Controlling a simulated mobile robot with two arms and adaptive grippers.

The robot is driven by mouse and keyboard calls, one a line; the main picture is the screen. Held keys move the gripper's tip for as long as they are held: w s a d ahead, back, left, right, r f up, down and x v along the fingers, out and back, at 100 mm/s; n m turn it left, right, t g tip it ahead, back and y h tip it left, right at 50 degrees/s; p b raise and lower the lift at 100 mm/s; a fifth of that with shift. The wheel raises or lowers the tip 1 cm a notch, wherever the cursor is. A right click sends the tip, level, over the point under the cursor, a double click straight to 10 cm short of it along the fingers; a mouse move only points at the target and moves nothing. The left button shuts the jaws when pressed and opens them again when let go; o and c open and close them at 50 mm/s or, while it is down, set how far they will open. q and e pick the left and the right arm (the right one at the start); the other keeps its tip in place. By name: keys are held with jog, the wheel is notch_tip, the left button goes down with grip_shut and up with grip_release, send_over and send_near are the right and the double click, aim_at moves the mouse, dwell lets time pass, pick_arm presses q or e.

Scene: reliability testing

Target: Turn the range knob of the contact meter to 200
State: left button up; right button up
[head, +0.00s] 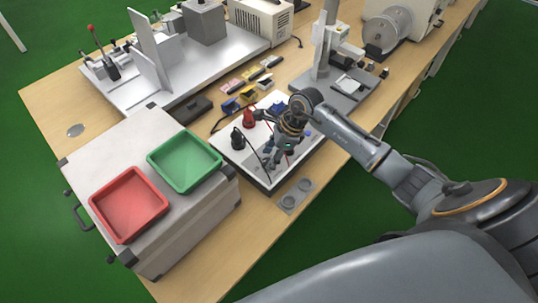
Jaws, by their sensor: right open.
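The contact meter (228,150) appears to be the low white-topped box with dark sides in the middle of the table. A red piece (249,118) and a black piece (238,139) stand on its top, with dark leads beside them. My right arm reaches in from the right, and my right gripper (276,160) points down over the box. Its fingers are open, and whether they touch anything is not clear. The range knob cannot be made out; the gripper covers much of the panel. My left gripper is not in view.
A grey case carrying a red tray (130,203) and a green tray (185,160) stands at the left. A grey stand (345,88) is behind the meter. Small coloured blocks (247,92) lie behind it. A grey plate (295,196) lies near the front edge.

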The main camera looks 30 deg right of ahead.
jog(key=shift+a+f, duration=0.15)
jog(key=shift+f, duration=0.25)
grip_shut()
jog(key=m+t, duration=0.1)
jog(key=m, duration=0.2)
jog(key=m+t+h, duration=0.1)
jog(key=m, duration=0.2)
jog(key=shift+s+a+m+h, duration=0.1)
jog(key=shift+a+m+h, duration=0.05)
jog(key=shift+m+h, duration=0.15)
jog(key=shift+a+m+t+h+b, duration=0.15)
jog(key=shift+m+h+b, duration=0.3)
jog(key=shift+m, duration=0.85)
jog(key=shift+d+m+t+h+b, duration=0.15)
jog(key=shift+m+h+b, duration=0.3)
jog(key=shift+m, duration=0.85)
jog(key=shift+a+r, duration=0.1)
